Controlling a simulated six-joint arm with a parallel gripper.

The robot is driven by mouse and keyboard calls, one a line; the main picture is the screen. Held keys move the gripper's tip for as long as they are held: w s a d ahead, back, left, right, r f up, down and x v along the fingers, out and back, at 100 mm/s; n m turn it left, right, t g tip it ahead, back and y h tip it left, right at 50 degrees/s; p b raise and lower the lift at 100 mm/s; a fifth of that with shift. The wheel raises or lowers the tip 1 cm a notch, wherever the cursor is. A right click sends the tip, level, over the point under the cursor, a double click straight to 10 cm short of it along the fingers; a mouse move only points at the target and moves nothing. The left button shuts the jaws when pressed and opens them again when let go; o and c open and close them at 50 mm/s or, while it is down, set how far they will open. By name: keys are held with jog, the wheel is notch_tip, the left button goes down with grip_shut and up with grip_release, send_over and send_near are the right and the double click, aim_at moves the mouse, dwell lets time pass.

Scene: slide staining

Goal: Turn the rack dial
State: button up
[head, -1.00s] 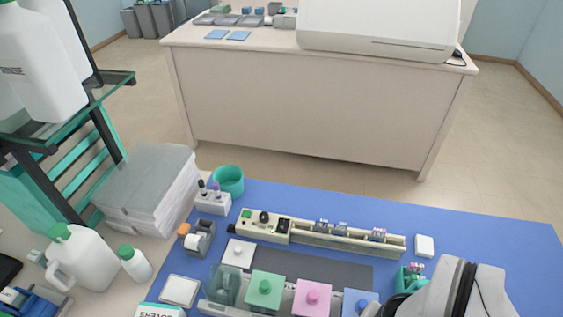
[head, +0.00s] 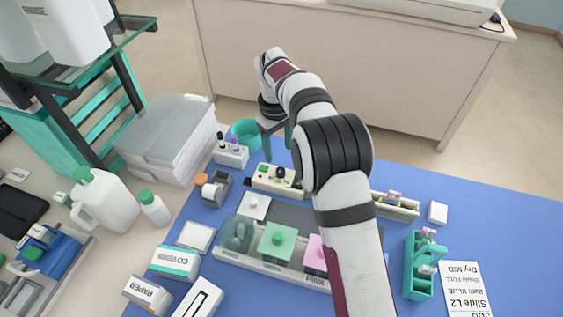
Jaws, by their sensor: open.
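The rack (head: 398,213) is a long, pale unit on the blue mat, with a control panel (head: 262,178) at its left end. The black round dial (head: 281,172) is on that panel, near a green button (head: 267,168). My gripper (head: 278,148) is open and points down just above the dial in the picture. I cannot tell its exact height or whether it touches anything. My arm hides the middle of the rack. Slides with pinkish labels (head: 394,197) show at the rack's right end.
A teal cup (head: 246,134) and a bottle holder (head: 230,155) stand close left of my gripper. A tape dispenser (head: 214,188) is nearer. A teal slide holder (head: 418,270) is at the right.

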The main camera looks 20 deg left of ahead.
aim_at(280, 170)
notch_tip(280, 170, down, 8)
jog(key=shift+w+d+f, duration=0.15)
jog(key=shift+f, duration=0.1)
jog(key=shift+c, duration=0.3)
grip_shut()
